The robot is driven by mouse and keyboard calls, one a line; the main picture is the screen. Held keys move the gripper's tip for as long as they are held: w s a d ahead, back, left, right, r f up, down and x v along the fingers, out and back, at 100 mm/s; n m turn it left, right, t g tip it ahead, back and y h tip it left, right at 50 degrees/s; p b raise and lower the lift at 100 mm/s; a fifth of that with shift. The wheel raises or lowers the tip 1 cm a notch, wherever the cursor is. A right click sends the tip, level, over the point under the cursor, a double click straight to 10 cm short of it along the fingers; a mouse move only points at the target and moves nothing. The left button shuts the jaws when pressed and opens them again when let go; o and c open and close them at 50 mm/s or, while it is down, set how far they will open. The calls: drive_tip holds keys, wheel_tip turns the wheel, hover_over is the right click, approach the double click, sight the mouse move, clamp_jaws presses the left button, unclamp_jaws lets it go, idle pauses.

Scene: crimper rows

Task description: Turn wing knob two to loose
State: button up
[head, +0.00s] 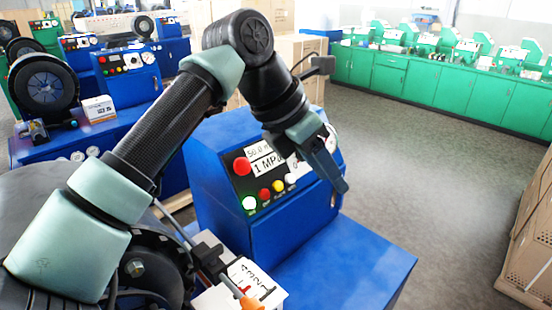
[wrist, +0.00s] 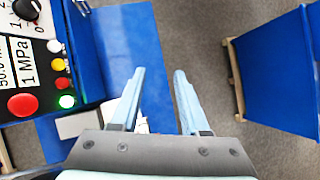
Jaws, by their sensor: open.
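My gripper (wrist: 160,75) is open and empty, with its two pale blue fingers apart over the blue bench top. In the head view my gripper (head: 340,182) hangs in front of the blue machine's control panel (head: 250,182), pointing down to the right. A white plate numbered 1 to 4 (head: 246,272) stands low in front of the machine, with an orange piece (head: 251,303) at its lower edge. In the wrist view a black knob (wrist: 26,10) sits on a dial at the top left. I cannot make out which part is wing knob two.
The blue bench top (head: 365,262) is clear on the right. Green cabinets (head: 440,85) line the back. A wooden crate (head: 530,235) stands at the right edge, with open floor between.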

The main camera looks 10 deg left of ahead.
sight(210, 251)
drive_tip(key=s+a+f+n+g+y, duration=0.1)
drive_tip(key=s+a+n+y, duration=0.15)
drive_tip(key=a, duration=0.65)
drive_tip(key=s+a+f+n+g+y, duration=0.1)
drive_tip(key=s+a+y, duration=0.15)
drive_tip(key=a, duration=0.75)
drive_tip(key=shift+m+g+y, duration=0.25)
drive_tip(key=shift+g+y, duration=0.05)
drive_tip(key=shift+y, duration=0.2)
wheel_tip(210, 251, down, 12)
drive_tip(key=p, duration=0.4)
drive_tip(key=shift+w+d+f+p, duration=0.15)
drive_tip(key=shift+f+p, duration=0.05)
drive_tip(key=shift+p, duration=0.1)
drive_tip(key=shift+c, duration=0.2)
clamp_jaws()
